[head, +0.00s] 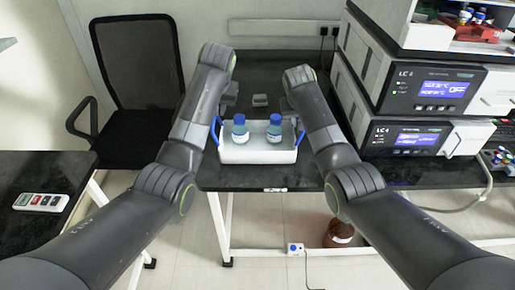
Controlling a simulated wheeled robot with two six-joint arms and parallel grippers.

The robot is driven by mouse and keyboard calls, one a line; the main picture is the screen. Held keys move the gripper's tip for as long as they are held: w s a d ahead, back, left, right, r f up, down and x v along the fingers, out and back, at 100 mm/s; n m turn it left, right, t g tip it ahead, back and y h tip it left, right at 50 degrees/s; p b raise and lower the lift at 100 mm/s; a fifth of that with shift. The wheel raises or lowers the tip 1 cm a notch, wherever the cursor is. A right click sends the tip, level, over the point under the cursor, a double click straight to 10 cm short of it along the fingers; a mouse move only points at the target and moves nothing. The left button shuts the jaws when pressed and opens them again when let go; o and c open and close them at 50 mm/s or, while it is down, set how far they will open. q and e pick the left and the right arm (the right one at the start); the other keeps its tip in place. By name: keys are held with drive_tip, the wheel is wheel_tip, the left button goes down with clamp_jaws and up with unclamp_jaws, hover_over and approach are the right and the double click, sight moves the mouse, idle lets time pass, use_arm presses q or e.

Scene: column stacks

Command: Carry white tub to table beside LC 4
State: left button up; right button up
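The white tub (258,151) stands upright on the black table (215,178), near its front edge, with two blue-capped bottles (240,132) (274,129) in it. It has a blue handle at the left (216,130) and one at the right (300,137). My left gripper (230,95) is beyond the tub's left end and my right gripper (287,103) beyond its right end. Both appear apart from the handles; their fingers are too small and dark to tell open from shut. The LC 4 units (428,86) (405,138) are stacked to the right of the tub.
A small grey block (260,100) lies on the table behind the tub. A black chair (140,65) stands at the left. A side table (40,165) at the left holds a remote-like device (41,202). A brown bottle (338,234) stands below the table.

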drive_tip(key=v, duration=0.7)
drive_tip(key=shift+s, duration=0.1)
